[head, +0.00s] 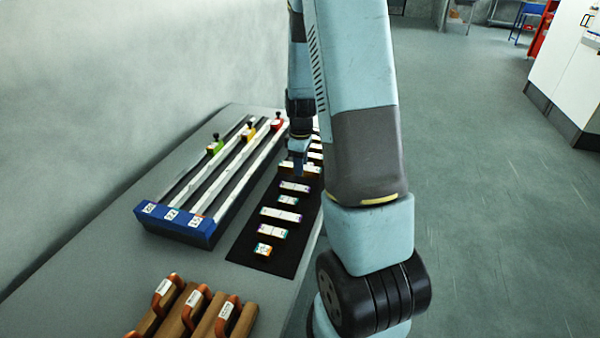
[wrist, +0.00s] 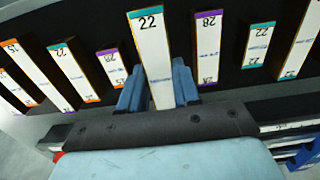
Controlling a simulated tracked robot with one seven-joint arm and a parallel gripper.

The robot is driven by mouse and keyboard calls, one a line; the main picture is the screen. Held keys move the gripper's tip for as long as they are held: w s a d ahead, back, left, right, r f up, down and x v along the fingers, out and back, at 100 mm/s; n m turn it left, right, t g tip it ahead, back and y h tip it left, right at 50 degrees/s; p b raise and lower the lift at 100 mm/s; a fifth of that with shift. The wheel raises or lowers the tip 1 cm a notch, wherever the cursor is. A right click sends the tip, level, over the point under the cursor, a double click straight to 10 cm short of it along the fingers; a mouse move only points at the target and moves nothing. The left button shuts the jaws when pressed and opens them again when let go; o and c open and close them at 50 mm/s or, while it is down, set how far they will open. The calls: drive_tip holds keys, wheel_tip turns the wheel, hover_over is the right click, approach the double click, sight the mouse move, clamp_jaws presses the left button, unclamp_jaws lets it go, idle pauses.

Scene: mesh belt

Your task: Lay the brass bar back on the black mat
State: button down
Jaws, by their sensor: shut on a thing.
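My gripper (wrist: 158,92) is shut on a brass bar (wrist: 152,45) with a white top label reading 22 and a teal end stripe. In the wrist view the bar stretches away between the two blue fingers. It looks larger than its neighbours, so it seems raised above the black mat (wrist: 85,22); the gap beneath is hidden. In the head view my gripper (head: 299,160) is over the far part of the mat (head: 288,262), and my arm covers part of it and the held bar.
Several labelled bars lie in a row on the mat, close on both sides of the held bar; one labelled 28 (wrist: 208,50) is just right. Wooden blocks with orange handles (head: 192,297) are nearest.

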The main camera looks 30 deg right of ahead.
drive_tip(key=shift+f, duration=1.55)
drive_tip(key=c, duration=0.8)
unclamp_jaws()
drive_tip(key=shift+f, duration=0.1)
wheel_tip(320, 180, up, 11)
drive_tip(key=shift+f, duration=0.1)
drive_tip(key=s+a+r+m+t, duration=0.1)
drive_tip(key=s+a+r+m, duration=0.1)
drive_tip(key=s+a+r, duration=0.45)
drive_tip(key=s+a+r+m+t, duration=0.1)
drive_tip(key=s+r+m+t, duration=0.15)
drive_tip(key=r, duration=0.75)
drive_tip(key=s+a+r+m+t, duration=0.1)
drive_tip(key=s+a+r+m, duration=0.1)
drive_tip(key=s, duration=0.5)
drive_tip(key=s+a+r+m+t, duration=0.1)
drive_tip(key=s+a+r+m, duration=0.1)
drive_tip(key=s, duration=0.5)
wheel_tip(320, 180, up, 2)
drive_tip(key=shift+s+a, duration=0.3)
drive_tip(key=shift+a, duration=0.35)
